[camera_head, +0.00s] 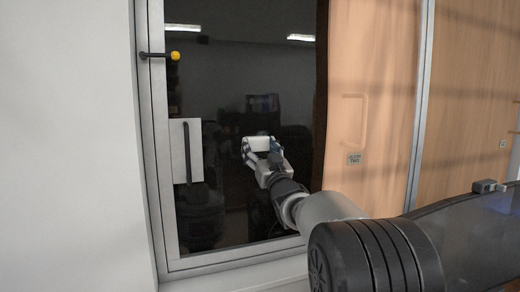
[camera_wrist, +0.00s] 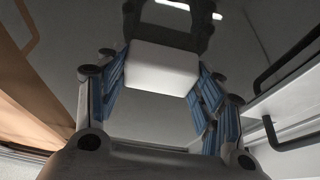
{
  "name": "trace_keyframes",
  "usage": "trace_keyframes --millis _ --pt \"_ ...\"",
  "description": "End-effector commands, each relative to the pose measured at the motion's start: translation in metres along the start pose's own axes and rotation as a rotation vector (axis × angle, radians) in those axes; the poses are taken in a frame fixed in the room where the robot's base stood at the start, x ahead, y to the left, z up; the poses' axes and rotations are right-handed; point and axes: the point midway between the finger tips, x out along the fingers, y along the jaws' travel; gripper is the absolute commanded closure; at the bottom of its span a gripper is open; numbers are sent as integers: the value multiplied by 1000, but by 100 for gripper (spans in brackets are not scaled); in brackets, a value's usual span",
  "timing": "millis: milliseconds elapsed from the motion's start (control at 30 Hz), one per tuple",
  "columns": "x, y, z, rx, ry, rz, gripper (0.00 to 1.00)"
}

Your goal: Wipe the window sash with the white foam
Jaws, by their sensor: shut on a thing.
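The white foam (camera_wrist: 162,67) is a pale block held between the blue-padded fingers of my gripper (camera_wrist: 160,85) in the wrist view. In the head view the foam (camera_head: 258,143) shows as a small white block at the tip of my gripper (camera_head: 262,150). My gripper is shut on it. The window sash has a grey frame (camera_head: 158,120) and dark reflective glass (camera_head: 240,90). My gripper is in front of the lower middle of the glass. I cannot tell whether the foam touches the glass.
A black handle (camera_head: 186,152) on a grey plate is at the sash's lower left. A black rod with a yellow knob (camera_head: 175,56) sticks out at the upper left. Wooden panels (camera_head: 372,100) stand to the right, a white wall (camera_head: 70,140) to the left.

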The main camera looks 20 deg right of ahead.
Motion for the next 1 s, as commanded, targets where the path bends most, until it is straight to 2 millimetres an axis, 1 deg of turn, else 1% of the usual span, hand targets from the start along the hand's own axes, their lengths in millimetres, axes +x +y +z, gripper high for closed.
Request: trace_keyframes --millis 333,567,900,1000 --pt "10 -1 -29 0 2 -1 73" --pt "13 0 -35 0 1 -1 73" --pt "26 0 -61 0 3 -1 73" --pt "27 0 -63 0 2 -1 73"
